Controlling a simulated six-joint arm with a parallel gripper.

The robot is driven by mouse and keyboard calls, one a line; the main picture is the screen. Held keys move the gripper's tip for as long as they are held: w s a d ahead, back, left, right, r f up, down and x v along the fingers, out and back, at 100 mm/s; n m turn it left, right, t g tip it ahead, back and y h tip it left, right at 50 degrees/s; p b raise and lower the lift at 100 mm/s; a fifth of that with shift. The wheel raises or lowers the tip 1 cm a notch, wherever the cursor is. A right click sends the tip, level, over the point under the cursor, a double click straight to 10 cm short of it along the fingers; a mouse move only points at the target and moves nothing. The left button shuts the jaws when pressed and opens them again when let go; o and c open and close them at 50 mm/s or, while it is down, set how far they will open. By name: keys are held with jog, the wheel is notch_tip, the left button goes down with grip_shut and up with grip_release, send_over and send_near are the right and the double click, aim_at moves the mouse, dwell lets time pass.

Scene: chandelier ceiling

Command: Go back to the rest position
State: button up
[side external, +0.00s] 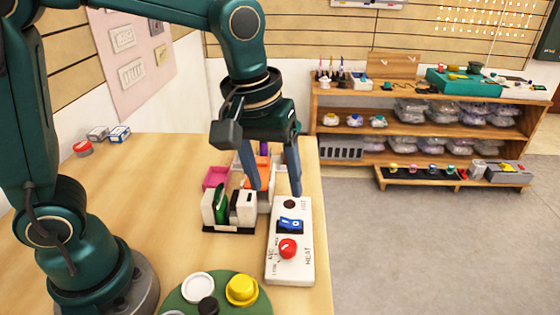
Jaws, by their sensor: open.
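My gripper (275,178) points down over the wooden table, with its two blue-grey fingers apart and nothing visible between them. It is above the far end of a white control panel (291,268) and close to the organiser behind it. The panel carries a blue rocker switch (290,225), a red knob (288,248) and a dark round part near its far end. The fingertips look near the panel's far end; I cannot tell whether they touch anything.
A white holder (215,212) with green and black items stands left of the panel, near a pink box (215,177). A green round board (262,300) with a yellow knob (242,289) is in front. Small boxes (119,134) lie at the back left. Shelves (420,130) stand beyond the table.

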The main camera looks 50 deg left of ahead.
jog(key=s+a+m+t, duration=0.3)
jog(key=s+a+m, duration=0.2)
jog(key=s, duration=0.5)
jog(key=shift+s+a+r+t, duration=0.15)
jog(key=shift+a+r+t, duration=0.15)
jog(key=shift+r, duration=0.15)
dwell(0.3)
